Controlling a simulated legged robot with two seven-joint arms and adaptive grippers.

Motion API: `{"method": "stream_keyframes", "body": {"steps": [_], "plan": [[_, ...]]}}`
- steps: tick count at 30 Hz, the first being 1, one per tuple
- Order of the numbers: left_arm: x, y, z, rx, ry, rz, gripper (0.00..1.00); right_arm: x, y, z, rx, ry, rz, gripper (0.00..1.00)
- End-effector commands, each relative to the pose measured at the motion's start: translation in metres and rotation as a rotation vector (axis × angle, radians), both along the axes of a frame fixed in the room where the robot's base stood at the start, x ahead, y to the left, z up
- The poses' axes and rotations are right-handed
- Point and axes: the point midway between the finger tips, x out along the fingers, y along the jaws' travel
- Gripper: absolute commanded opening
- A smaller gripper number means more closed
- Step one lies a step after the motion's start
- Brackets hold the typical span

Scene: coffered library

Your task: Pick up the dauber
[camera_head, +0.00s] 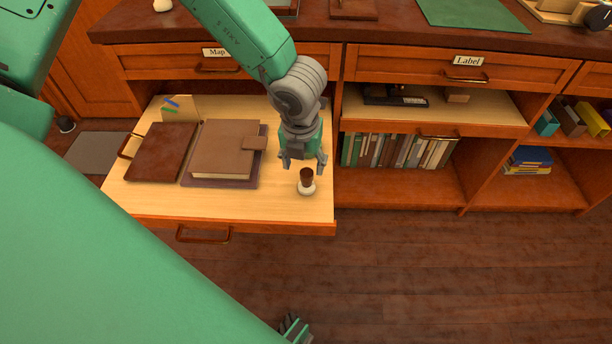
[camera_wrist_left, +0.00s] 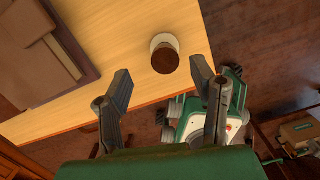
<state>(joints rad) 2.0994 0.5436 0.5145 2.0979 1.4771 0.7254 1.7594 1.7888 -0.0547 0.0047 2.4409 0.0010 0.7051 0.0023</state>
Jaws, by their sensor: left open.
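The dauber (camera_head: 307,182) has a dark brown handle and a pale round base. It stands upright near the front right corner of the pulled-out drawer's light wood surface (camera_head: 280,208). My left gripper (camera_head: 304,164) is open and points down just behind and above the dauber. In the left wrist view the dauber (camera_wrist_left: 165,58) shows from above, beyond the gap between the two open fingertips (camera_wrist_left: 160,82), with nothing held. At the bottom edge of the head view, a small grey and green part, which seems to be my right gripper (camera_head: 294,328), is mostly hidden.
Two brown leather books, a left one (camera_head: 162,152) and a strapped one (camera_head: 225,148), lie on the drawer left of the dauber. The desk top (camera_head: 390,32) overhangs behind. A second open drawer (camera_head: 435,113) and shelves with books (camera_head: 398,151) are at right.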

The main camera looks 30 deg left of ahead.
Motion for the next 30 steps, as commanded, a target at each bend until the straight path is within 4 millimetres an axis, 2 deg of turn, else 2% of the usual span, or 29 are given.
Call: {"method": "stream_keyframes", "body": {"steps": [4,12,19,23,24,30], "plan": [[0.002,-0.002,-0.012,0.003,0.000,-0.001,0.51,0.000,0.000,-0.007,0.000,-0.001,0.000,0.40],[0.007,-0.001,-0.049,0.005,0.001,-0.003,0.51,0.000,0.000,-0.024,0.000,0.000,0.000,0.40],[0.008,0.001,-0.050,0.001,-0.001,-0.003,0.51,0.000,0.000,-0.023,0.000,-0.001,0.000,0.40],[0.008,0.001,-0.050,0.002,0.000,-0.003,0.06,0.000,0.000,-0.023,0.000,-0.001,0.000,0.40],[0.008,0.000,-0.050,0.002,0.000,-0.003,0.00,0.000,0.000,-0.023,0.000,-0.001,0.000,0.40],[0.008,0.000,-0.050,0.004,0.001,-0.003,0.00,0.000,0.000,-0.023,0.000,-0.001,0.000,0.40]]}}
